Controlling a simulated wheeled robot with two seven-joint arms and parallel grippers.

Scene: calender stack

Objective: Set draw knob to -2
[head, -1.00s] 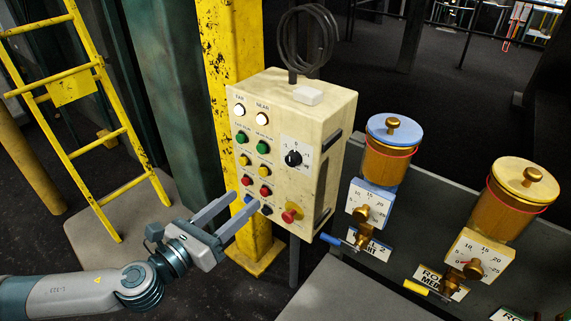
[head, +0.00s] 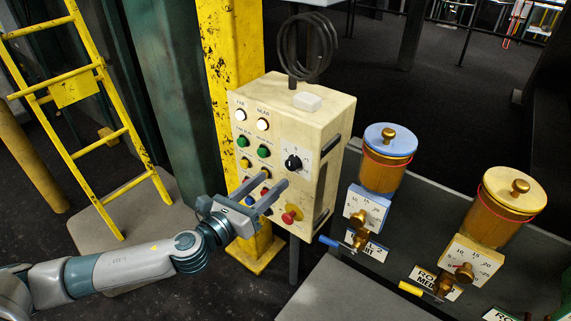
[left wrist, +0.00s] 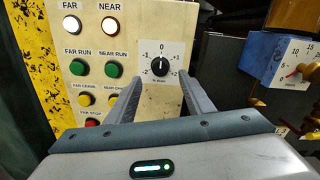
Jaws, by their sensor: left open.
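The draw knob (head: 293,162) is a small black rotary knob on a white dial plate, on the cream control box (head: 318,130). In the left wrist view the knob (left wrist: 159,67) shows between and beyond my fingers, with its white mark pointing up at 0. The dial is numbered from -2 at lower left to +2 at lower right. My left gripper (head: 274,180) is open and empty, in front of the box face and below the knob. Its two fingers (left wrist: 162,82) point towards the panel, one on each side of the knob in the picture, apart from it.
Lit FAR and NEAR lamps (left wrist: 109,26), green run buttons (left wrist: 84,70) and yellow crawl buttons sit left of the dial. A red knob (head: 291,216) on yellow is below it. A yellow post (head: 222,60) stands behind; oil cups (head: 387,160) stand at right.

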